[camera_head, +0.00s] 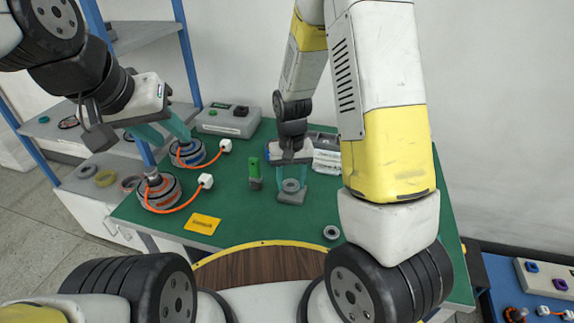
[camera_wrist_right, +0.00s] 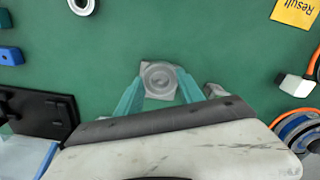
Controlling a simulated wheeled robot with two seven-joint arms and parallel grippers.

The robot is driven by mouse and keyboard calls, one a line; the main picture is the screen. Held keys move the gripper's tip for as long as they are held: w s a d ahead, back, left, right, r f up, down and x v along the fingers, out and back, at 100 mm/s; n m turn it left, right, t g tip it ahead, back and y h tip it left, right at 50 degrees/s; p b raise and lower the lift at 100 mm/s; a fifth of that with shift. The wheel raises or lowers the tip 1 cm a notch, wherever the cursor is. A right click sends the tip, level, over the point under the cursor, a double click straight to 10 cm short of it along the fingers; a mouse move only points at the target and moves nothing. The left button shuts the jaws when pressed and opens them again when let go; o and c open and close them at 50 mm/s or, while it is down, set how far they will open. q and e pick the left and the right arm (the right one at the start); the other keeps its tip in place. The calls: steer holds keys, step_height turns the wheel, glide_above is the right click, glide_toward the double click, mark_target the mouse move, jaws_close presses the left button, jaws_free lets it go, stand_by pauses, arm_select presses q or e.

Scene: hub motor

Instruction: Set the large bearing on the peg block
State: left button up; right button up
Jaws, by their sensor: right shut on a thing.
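The large bearing (camera_head: 291,185) is a grey ring at the middle of the green table. My right gripper (camera_head: 291,181) points down and is shut on it. The grey peg block (camera_head: 293,198) is directly under the bearing. In the right wrist view the bearing (camera_wrist_right: 159,77) lies between the teal fingers, over the block. I cannot tell whether it rests on the block or is held just above it, and the peg is hidden. My left gripper (camera_head: 172,146) is open and empty, above the hub motors at the left.
A smaller ring (camera_head: 331,232) lies near the table's front. Two hub motors (camera_head: 160,192) with orange cables stand at the left. A green block (camera_head: 254,175), a yellow card (camera_head: 202,223) and a grey box (camera_head: 228,121) are also on the table. The middle front is clear.

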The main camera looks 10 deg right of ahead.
steer(key=w, duration=0.1)
steer(key=w+d, duration=0.1)
steer(key=w, duration=0.1)
steer(key=shift+f, duration=0.2)
steer(key=shift+s+f, duration=0.1)
steer(key=shift+f, duration=1.6)
steer(key=shift+f, duration=0.15)
steer(key=o, duration=1.4)
steer(key=shift+o, duration=0.2)
step_height(320, 180, up, 12)
step_height(320, 180, up, 13)
steer(key=t+y, duration=0.2)
steer(key=t, duration=0.1)
glide_above(293, 184)
steer(key=s+d, duration=0.2)
steer(key=s, duration=0.3)
steer(key=s+d+r+t, duration=0.2)
steer(key=s+r, duration=0.5)
steer(key=s, duration=0.4)
steer(key=shift+s+r+n+t, duration=0.2)
steer(key=shift+r+n+t, duration=0.1)
steer(key=shift+t, duration=0.3)
